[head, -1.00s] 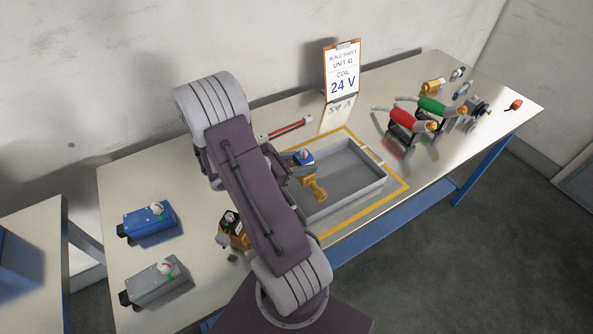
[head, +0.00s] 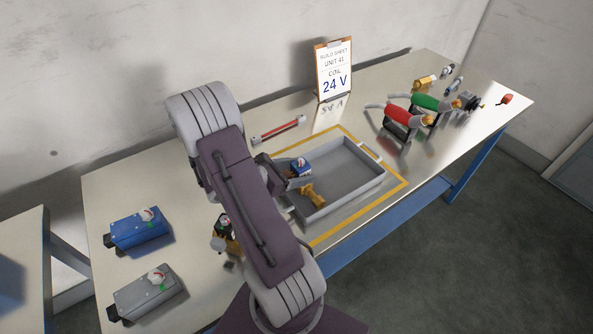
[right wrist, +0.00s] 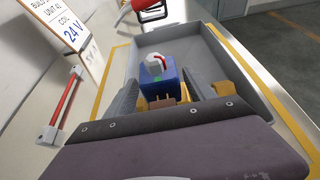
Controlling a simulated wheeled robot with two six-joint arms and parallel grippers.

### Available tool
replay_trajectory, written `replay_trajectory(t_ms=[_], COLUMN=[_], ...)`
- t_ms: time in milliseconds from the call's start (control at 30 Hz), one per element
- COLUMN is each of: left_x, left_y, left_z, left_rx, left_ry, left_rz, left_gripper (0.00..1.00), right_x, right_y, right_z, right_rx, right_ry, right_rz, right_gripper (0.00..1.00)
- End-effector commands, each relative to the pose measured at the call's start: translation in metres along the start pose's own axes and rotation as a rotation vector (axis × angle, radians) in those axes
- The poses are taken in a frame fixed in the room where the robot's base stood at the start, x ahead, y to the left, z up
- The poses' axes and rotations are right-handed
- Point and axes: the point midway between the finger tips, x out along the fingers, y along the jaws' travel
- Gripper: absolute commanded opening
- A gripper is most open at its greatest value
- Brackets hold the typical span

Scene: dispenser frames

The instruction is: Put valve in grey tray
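A valve with a blue coil (head: 299,167) and a brass body (head: 313,195) is at the left part of the grey tray (head: 362,193). My right gripper (head: 288,180) is shut on this valve, and my arm partly hides the grip. In the right wrist view the blue coil (right wrist: 160,84) with a white and red dial on top sits between the two grey fingers. Brass shows beside the right finger. The valve is low within the tray's outline; I cannot tell whether it touches the tray floor. My left gripper is not in view.
A second brass valve (head: 222,226) is partly behind my arm. Blue (head: 139,231) and grey (head: 149,292) boxes lie at left. The tray's right part is empty.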

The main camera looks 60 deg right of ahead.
Motion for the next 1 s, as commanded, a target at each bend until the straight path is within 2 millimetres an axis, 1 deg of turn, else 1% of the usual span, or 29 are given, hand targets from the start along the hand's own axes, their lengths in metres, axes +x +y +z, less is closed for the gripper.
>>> replay_trajectory(t_ms=[67,167,400,500,600,700,800,1000], left_x=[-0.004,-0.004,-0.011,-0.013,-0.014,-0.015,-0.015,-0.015], left_y=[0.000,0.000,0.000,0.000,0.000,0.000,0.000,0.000], left_z=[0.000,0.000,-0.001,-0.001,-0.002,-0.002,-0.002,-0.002], left_rx=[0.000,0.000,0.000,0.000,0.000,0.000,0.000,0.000], left_ry=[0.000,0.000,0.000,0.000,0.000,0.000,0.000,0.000], left_rz=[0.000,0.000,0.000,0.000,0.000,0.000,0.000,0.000], left_gripper=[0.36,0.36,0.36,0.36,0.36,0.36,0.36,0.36], right_x=[-0.003,-0.016,-0.070,-0.091,-0.106,-0.116,-0.120,-0.121], right_y=[0.000,0.002,0.002,0.002,0.001,0.001,0.000,0.000], right_z=[0.004,0.004,0.004,0.003,0.003,0.003,0.002,0.002], right_rx=[0.000,0.000,0.000,0.001,0.001,0.000,0.000,0.000], right_ry=[0.000,-0.001,0.000,0.000,0.001,0.000,0.000,0.000], right_rz=[0.001,0.006,0.007,0.006,0.005,0.003,0.000,-0.001], right_gripper=[0.63,0.63,0.63,0.63,0.63,0.63,0.63,0.63])
